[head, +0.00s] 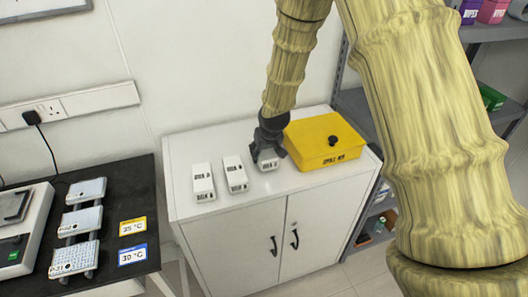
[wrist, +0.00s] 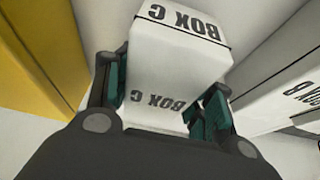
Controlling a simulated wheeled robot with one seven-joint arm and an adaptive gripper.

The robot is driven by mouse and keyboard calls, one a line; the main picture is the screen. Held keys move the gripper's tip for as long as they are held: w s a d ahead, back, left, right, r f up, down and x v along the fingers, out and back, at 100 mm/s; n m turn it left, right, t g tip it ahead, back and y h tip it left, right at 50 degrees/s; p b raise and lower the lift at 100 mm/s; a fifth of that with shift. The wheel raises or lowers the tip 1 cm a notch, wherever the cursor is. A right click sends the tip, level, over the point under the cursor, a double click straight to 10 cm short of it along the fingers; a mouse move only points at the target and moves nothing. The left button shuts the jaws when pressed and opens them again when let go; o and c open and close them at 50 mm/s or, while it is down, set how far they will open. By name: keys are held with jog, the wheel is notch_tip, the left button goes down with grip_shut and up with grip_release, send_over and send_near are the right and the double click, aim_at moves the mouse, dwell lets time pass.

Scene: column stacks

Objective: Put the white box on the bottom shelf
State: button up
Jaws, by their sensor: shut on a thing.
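A white box labelled "BOX C" (wrist: 165,85) stands between the teal-padded fingers of my gripper (wrist: 160,90) in the wrist view. In the head view my gripper (head: 267,143) reaches down from above and is shut on this box (head: 268,163), at the cabinet top. I cannot tell whether the box touches the surface. Two similar white boxes, a middle one (head: 235,174) and a left one (head: 203,183), stand to its left. A grey shelf unit (head: 354,105) is at the right; my arm hides much of it, and its lower levels show only partly.
A yellow box with a black knob (head: 318,150) is close right of my gripper. The white cabinet (head: 230,240) has a clear front strip on top. At left, a black bench (head: 125,190) holds a device and racks. "BOX B" (wrist: 285,95) is near in the wrist view.

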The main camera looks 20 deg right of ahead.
jog(key=shift+f, duration=0.3)
jog(key=shift+f, duration=0.1)
jog(key=o, duration=1.2)
